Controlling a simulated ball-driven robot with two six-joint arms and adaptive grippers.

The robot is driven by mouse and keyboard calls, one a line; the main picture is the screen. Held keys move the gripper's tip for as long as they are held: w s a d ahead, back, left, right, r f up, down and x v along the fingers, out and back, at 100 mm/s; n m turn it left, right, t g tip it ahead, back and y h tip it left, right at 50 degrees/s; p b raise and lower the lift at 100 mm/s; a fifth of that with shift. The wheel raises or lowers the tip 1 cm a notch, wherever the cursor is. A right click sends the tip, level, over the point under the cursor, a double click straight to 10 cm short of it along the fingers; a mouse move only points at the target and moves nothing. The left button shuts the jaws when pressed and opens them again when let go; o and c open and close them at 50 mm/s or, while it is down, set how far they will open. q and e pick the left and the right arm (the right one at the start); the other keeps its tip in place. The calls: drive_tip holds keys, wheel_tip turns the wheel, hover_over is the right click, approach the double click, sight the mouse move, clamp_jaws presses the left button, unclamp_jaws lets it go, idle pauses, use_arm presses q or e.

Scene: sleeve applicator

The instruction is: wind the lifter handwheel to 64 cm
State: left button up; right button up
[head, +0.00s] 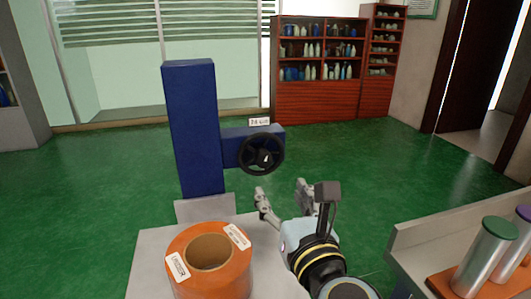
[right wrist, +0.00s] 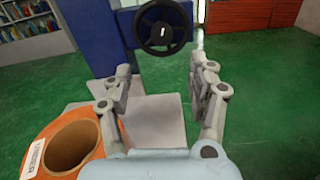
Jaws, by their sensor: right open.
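The black lifter handwheel (head: 261,154) sits on the end of a blue side arm of the blue lifter column (head: 194,130). In the right wrist view the handwheel (right wrist: 163,25) is ahead, beyond and above the fingertips. A small white label (head: 260,122) with dark print is on top of the side arm; I cannot read its figure surely. My right gripper (head: 285,192) is open and empty, below and in front of the wheel, apart from it. Its two fingers also show in the right wrist view (right wrist: 165,85). My left gripper is not in view.
An orange roll (head: 236,275) with white labels stands on the grey base at the front, left of my right arm. A grey bench (head: 420,235) with metal cylinders (head: 486,255) is at the right. Green floor is clear around the column; shelves stand behind.

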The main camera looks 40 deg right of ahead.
sight(265, 162)
drive_tip(key=p+x, duration=0.2)
drive_tip(key=x, duration=0.8)
drive_tip(key=shift+w+d, duration=0.15)
drive_tip(key=shift+w+d+p, duration=0.25)
drive_tip(key=shift+w+p, duration=0.05)
drive_tip(key=shift+w, duration=0.15)
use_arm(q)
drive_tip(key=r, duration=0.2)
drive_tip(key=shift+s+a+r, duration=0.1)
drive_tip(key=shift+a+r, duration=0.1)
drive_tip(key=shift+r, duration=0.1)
use_arm(e)
drive_tip(key=c, duration=1.1)
